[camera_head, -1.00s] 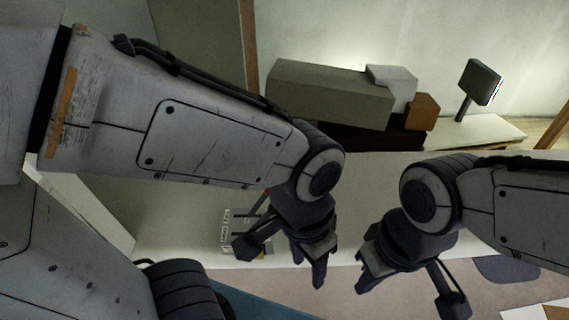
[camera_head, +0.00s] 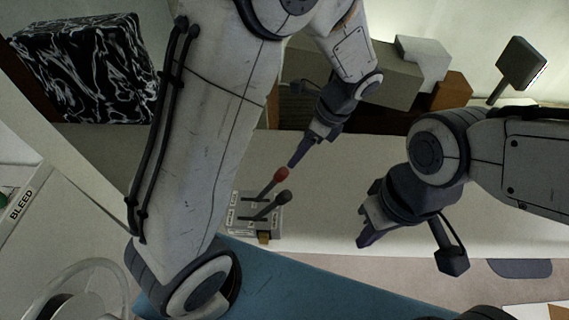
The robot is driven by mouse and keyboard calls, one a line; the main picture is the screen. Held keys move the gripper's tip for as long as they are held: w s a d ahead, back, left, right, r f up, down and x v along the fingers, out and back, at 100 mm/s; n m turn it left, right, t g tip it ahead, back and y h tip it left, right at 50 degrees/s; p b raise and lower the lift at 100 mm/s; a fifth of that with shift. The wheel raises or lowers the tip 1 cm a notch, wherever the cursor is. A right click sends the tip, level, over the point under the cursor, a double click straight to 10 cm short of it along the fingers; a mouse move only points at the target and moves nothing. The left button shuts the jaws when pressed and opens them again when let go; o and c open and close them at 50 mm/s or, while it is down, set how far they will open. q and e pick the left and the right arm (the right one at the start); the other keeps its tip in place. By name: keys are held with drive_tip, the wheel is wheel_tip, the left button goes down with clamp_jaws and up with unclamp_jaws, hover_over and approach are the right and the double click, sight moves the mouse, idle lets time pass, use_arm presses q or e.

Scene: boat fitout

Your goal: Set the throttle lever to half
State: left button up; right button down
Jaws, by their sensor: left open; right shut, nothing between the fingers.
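The lever unit (camera_head: 237,218) is a small grey box with white label plates, on the pale counter at the centre left. It carries a lever with a red knob (camera_head: 282,174) and a lever with a black knob (camera_head: 284,197). Both lean to the upper right in the picture. I cannot tell which one is the throttle. My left gripper (camera_head: 298,157) is open and points down just above and right of the red knob; contact is not clear. My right gripper (camera_head: 367,228) is shut and empty, right of the levers and apart from them.
Grey and brown boxes (camera_head: 420,62) and a small dark screen (camera_head: 521,63) stand at the back. A black-and-white patterned block (camera_head: 88,68) is at upper left. A white panel marked BLEED (camera_head: 20,205) and a pale wheel (camera_head: 75,275) are at left. The counter between my grippers is clear.

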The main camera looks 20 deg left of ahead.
sight(284, 169)
use_arm(q)
drive_tip(key=x, duration=1.1)
drive_tip(key=shift+w+a+r+p, duration=0.1)
drive_tip(key=shift+w+a+p, duration=0.05)
drive_tip(key=shift+p, duration=0.25)
drive_tip(key=shift+c, duration=0.4)
clamp_jaws()
drive_tip(key=shift+w+r, duration=0.1)
idle(0.3)
